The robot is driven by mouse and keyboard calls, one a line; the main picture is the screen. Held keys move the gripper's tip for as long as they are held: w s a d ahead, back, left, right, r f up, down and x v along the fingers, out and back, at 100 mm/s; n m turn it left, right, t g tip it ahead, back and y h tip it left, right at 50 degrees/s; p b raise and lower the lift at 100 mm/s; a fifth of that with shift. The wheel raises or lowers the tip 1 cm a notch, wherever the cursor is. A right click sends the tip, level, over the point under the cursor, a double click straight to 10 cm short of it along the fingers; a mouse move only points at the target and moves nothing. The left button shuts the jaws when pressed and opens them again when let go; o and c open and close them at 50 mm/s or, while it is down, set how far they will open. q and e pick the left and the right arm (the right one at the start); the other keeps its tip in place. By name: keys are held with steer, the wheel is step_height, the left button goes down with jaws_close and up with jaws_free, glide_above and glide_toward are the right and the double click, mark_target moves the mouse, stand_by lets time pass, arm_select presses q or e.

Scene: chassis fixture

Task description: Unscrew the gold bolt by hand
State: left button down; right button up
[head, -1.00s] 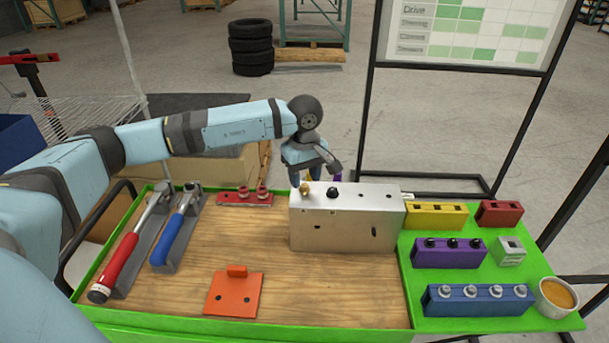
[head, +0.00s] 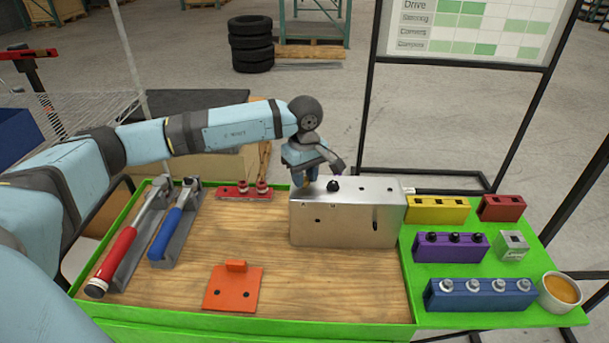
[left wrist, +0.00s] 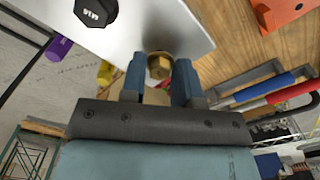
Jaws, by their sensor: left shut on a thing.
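The gold bolt (left wrist: 160,66) has a hex head and a round flange. It sits at the edge of the silver chassis block's top (left wrist: 150,25). My left gripper (left wrist: 159,74) has its two blue fingers on either side of the bolt head and is shut on it. In the head view my left gripper (head: 304,182) points down at the block's left end (head: 340,232), and its fingers mostly hide the bolt. A black bolt (head: 333,186) stands just to the right on the block. My right gripper is not in view.
Yellow (head: 425,212), purple (head: 450,251), blue (head: 480,299) and red (head: 501,211) holders stand on the green side tray, beside a bowl (head: 559,292). Two wrenches (head: 118,262) lie left. An orange plate (head: 233,293) lies in front on bare wood.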

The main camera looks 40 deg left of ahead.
arm_select(q)
steer(key=shift+r+n, duration=0.1)
steer(key=shift+n, duration=0.9)
steer(key=shift+r+p, duration=0.6)
steer(key=shift+r, duration=0.7)
steer(key=shift+r+p, duration=0.7)
steer(key=shift+r, duration=0.95)
